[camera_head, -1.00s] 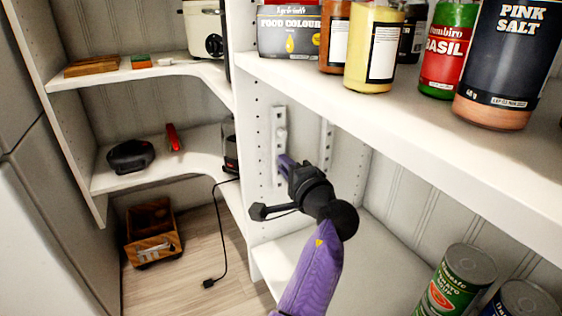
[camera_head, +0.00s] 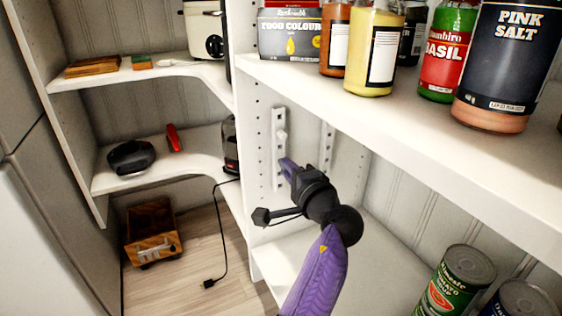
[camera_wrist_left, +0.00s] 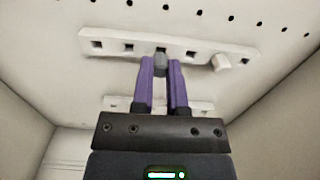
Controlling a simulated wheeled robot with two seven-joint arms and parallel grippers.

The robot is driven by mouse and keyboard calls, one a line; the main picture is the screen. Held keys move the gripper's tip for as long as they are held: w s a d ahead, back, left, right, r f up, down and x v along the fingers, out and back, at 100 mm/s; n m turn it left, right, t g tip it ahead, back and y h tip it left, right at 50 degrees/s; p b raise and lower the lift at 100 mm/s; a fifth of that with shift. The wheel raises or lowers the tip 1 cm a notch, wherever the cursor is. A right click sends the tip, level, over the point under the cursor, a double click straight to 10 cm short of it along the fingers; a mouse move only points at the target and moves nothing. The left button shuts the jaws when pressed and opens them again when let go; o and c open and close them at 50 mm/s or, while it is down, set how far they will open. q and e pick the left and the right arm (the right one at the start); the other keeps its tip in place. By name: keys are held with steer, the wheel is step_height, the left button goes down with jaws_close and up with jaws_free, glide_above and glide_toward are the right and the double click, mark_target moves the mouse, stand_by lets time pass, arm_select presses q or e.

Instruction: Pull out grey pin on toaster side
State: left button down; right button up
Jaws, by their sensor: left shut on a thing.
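A white rail with square holes (camera_wrist_left: 115,44) is on the white side panel; it also shows in the head view (camera_head: 279,130). A grey pin (camera_wrist_left: 160,62) is at the rail's middle hole, between the tips of my left gripper (camera_wrist_left: 161,72). This gripper has purple fingers and is shut on the pin. In the head view my left gripper (camera_head: 287,165) reaches the lower part of the rail, and the pin cannot be made out. A second, pale pin (camera_wrist_left: 222,62) sticks out of the rail to the right. My right gripper is not in view.
A white shelf (camera_head: 420,125) with jars (camera_head: 374,50) overhangs my arm at the right. Cans (camera_head: 457,280) stand below. A dark appliance (camera_head: 231,146), with a hanging cord, stands on the left middle shelf. A cream appliance (camera_head: 203,32) is above. A wooden crate (camera_head: 150,235) is on the floor.

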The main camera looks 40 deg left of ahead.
arm_select(q)
steer(key=shift+p+v, duration=0.6)
steer(key=shift+v, duration=1.9)
